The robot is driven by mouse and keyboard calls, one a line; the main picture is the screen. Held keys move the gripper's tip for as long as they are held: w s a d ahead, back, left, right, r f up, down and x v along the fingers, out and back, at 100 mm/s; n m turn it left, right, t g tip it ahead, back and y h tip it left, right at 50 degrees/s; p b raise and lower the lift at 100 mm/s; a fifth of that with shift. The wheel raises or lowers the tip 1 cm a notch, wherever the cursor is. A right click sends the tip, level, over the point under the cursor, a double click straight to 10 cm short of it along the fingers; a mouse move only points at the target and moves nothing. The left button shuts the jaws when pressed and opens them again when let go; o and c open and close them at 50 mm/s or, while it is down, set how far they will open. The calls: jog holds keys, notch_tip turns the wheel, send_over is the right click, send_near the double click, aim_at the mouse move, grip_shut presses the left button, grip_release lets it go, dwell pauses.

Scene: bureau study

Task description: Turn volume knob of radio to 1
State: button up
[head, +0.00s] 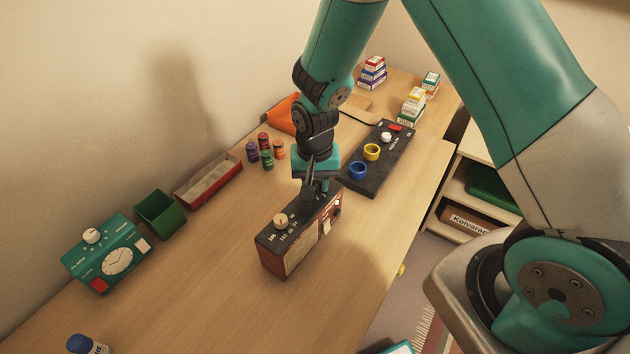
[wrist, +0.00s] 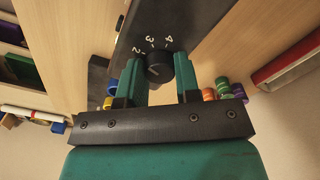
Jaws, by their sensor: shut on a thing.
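The radio (head: 300,236) stands on the desk, with a dark top and a reddish-brown body with a pale speaker front. A cream knob (head: 281,220) sits on the near end of its top. My gripper (head: 316,184) points down at the far end of the top. In the wrist view, my gripper (wrist: 158,70) is shut on a black knob (wrist: 159,68), one finger on each side. The numbers 2, 3 and 4 show beside this knob; a 1 is not visible. A faint light mark shows on the knob, but I cannot tell which number it points to.
A black panel (head: 367,178) with blue and yellow rings lies just behind the radio. A teal timer (head: 105,257), green bin (head: 160,213), red tray (head: 209,180) and several small jars (head: 266,158) stand along the wall side. The desk left of the radio is clear.

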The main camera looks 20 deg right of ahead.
aim_at(315, 184)
jog(key=n, duration=0.5)
jog(key=shift+n, duration=0.3)
jog(key=n, duration=0.5)
dwell(0.4)
jog(key=o, duration=0.9)
jog(key=shift+b, duration=0.3)
jog(key=shift+o, duration=0.2)
notch_tip(315, 184, up, 18)
jog(key=b, duration=0.1)
jog(key=shift+f, duration=0.25)
